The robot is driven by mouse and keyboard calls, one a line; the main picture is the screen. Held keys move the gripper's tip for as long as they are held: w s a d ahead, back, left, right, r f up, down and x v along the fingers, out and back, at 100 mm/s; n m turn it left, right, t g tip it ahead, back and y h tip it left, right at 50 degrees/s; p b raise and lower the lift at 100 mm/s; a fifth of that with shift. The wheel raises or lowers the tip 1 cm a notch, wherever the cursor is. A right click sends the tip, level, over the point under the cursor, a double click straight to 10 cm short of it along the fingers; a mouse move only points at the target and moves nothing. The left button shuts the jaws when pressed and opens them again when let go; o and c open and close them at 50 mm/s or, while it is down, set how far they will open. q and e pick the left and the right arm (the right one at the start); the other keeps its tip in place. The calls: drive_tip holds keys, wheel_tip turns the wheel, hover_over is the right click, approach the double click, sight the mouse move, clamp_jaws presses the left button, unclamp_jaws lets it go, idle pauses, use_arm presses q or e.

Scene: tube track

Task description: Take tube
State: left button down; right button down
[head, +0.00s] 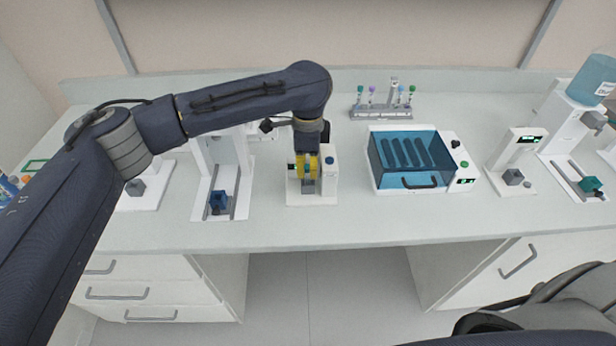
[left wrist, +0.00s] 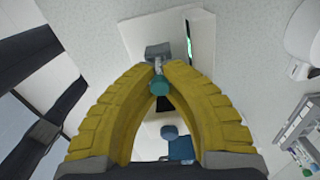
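My left gripper (head: 306,178) has yellow fingers and points down at a small white device (head: 325,188) near the table's middle. In the left wrist view, the fingertips (left wrist: 160,69) close in on both sides of a tube with a teal cap (left wrist: 159,86) and look shut on it. The tube's far end meets a grey block (left wrist: 158,50) on the device. In the head view the fingers hide most of the tube. My right gripper is not in view.
A rack (head: 385,112) with several capped tubes stands at the back. A blue-lidded box (head: 408,158) is right of the device. A white stand with a blue block (head: 218,202) is to its left. More white instruments (head: 515,165) stand at the right.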

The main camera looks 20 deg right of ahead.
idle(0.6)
use_arm(q)
wheel_tip(320, 180, up, 20)
idle(0.7)
idle(0.3)
